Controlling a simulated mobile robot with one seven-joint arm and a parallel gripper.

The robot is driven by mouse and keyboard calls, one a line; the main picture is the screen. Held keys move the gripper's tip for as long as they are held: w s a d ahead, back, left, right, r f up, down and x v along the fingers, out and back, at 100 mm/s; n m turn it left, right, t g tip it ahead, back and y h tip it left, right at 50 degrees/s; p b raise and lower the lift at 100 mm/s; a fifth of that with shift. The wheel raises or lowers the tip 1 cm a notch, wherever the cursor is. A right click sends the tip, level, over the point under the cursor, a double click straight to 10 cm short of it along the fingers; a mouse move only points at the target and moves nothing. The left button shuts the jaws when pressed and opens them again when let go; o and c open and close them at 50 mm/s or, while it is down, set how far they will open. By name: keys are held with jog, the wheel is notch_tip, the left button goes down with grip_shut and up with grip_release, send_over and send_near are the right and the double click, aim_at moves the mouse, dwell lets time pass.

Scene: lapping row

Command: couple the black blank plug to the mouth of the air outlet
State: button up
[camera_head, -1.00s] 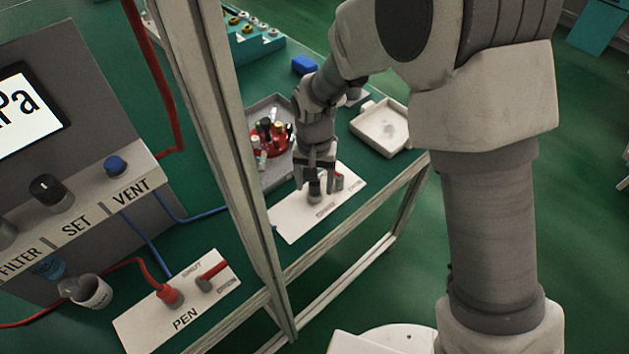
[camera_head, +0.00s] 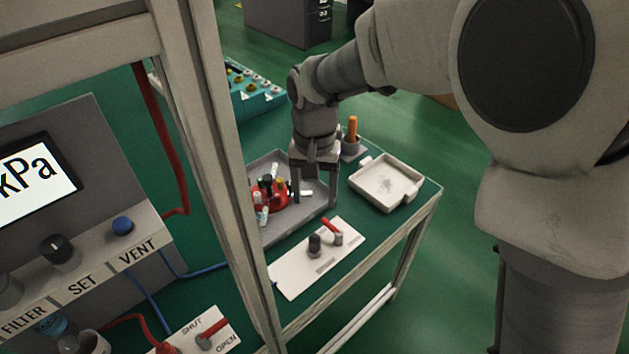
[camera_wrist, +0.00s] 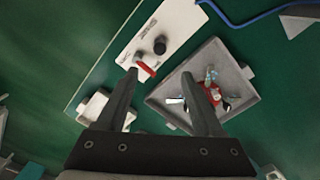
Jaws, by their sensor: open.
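A white plate (camera_head: 300,268) on the green bench carries the air outlet, with a dark upright cylinder (camera_head: 314,246) standing at its mouth. The cylinder looks like the black blank plug, upright on the outlet; whether it is fully locked cannot be told. In the wrist view its round black top (camera_wrist: 160,45) shows beside a red valve lever (camera_wrist: 146,68). My gripper (camera_head: 314,200) is open and empty, above and behind the plate, near the tray's right side. Its fingers (camera_wrist: 159,75) are spread apart in the wrist view, with nothing between them.
A grey tray (camera_head: 312,218) holds a red holder (camera_head: 266,193) with several small fittings. A pale square dish (camera_head: 386,184) and an orange-handled item in a cup (camera_head: 352,132) stand right of it. A frame post (camera_head: 222,150) rises left of the plate.

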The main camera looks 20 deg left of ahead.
notch_tip(320, 180, up, 2)
jog(key=shift+r, duration=0.1)
dwell(0.5)
jog(key=s+d+r+m+t+p, duration=0.1)
jog(key=d+r+t+p, duration=0.15)
jog(key=d+r, duration=1.25)
jog(key=s+d+r+t+p, duration=0.1)
jog(key=s+d, duration=0.4)
jog(key=d, duration=0.3)
jog(key=s+d+r+m+t+p, duration=0.1)
jog(key=s+d+t+p, duration=0.1)
jog(key=s+d, duration=0.4)
jog(key=shift+s+d+r+p, duration=0.15)
jog(key=shift+d+p, duration=0.15)
jog(key=shift+d, duration=0.55)
